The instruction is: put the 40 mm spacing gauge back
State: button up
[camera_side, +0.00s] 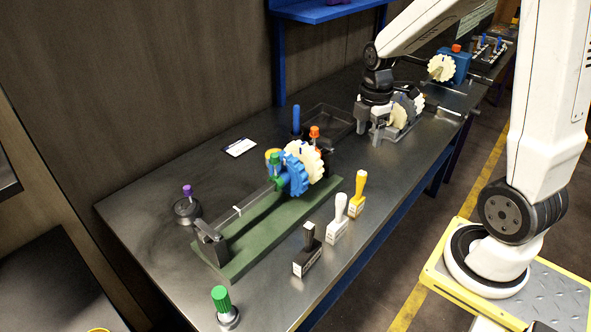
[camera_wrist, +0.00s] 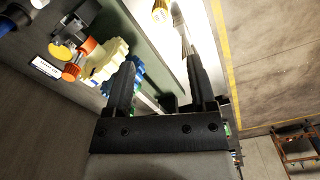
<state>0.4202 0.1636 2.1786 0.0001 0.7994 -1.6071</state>
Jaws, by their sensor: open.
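Three hand-held blocks with upright handles stand in a row along the front of the table: one black (camera_side: 306,250), one white (camera_side: 338,222) and one yellow (camera_side: 358,194). Their markings are too small to read, so I cannot tell which is the 40 mm spacing gauge. My gripper (camera_side: 368,133) is open and empty, above the far part of the table, behind the row in the side view. In the wrist view my gripper (camera_wrist: 160,55) has its two dark fingers apart with nothing held between them. A yellow handle (camera_wrist: 160,12) shows at the top edge there.
A green base (camera_side: 238,262) carries a rail and blue and cream toothed wheels (camera_side: 302,163). A dark tray (camera_side: 325,121) lies behind it. Green-knobbed (camera_side: 222,303) and purple-knobbed (camera_side: 187,206) pieces stand at the left. A white card (camera_side: 240,147) lies flat. Bare tabletop lies around the card.

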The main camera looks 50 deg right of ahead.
jog(key=s+a+f+m+t, duration=0.1)
jog(key=a+f+m, duration=0.1)
jog(key=a+m, duration=0.4)
jog(key=s+a+f+m+t, duration=0.1)
jog(key=s+a+f+m, duration=0.1)
jog(key=a+m, duration=0.5)
jog(key=shift+s+a+m+t, duration=0.25)
jog(key=shift+a+m+t, duration=0.05)
jog(key=shift+a, duration=0.25)
dwell(1.1)
